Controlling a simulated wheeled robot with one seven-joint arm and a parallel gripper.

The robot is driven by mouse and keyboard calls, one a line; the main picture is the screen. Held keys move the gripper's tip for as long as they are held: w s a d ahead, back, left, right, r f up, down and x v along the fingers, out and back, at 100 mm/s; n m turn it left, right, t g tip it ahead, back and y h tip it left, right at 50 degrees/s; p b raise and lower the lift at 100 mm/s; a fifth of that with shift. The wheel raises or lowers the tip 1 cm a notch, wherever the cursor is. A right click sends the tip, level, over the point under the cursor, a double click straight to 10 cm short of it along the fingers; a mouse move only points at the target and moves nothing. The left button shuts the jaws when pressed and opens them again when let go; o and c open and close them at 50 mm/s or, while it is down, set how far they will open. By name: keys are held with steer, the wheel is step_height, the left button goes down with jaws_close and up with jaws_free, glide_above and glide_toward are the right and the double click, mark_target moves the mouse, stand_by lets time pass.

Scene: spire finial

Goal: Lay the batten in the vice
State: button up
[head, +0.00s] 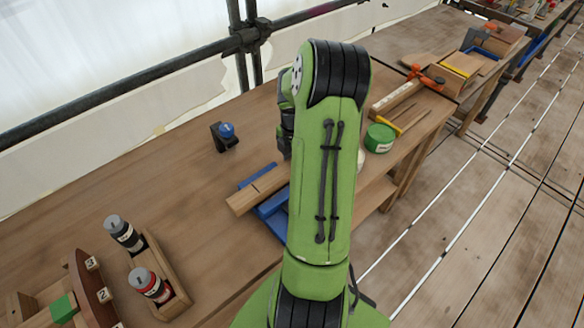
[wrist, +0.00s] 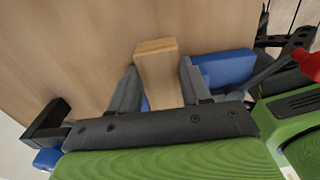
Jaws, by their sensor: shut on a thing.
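The batten (head: 248,194) is a light wooden bar. In the head view its free end points left and the rest runs behind my arm. The blue vice (head: 273,206) shows on both sides of it; I cannot tell whether the batten rests between the jaws or is just above them. In the wrist view my gripper (wrist: 159,82) is shut on the batten (wrist: 157,62), with a dark finger on each side. Part of the blue vice (wrist: 224,68) shows right of the fingers. My gripper is hidden behind my arm in the head view.
A black stand with a blue knob (head: 226,131) is behind the vice. A wooden tray (head: 172,283) with two bottles is at front left. A green tin (head: 380,138) and an orange clamp (head: 427,78) are at right.

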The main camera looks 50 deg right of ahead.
steer(key=shift+f, duration=1.2)
steer(key=o, duration=1.2)
steer(key=shift+r, duration=0.1)
step_height(320, 180, up, 12)
steer(key=p, duration=0.2)
steer(key=shift+r, duration=0.2)
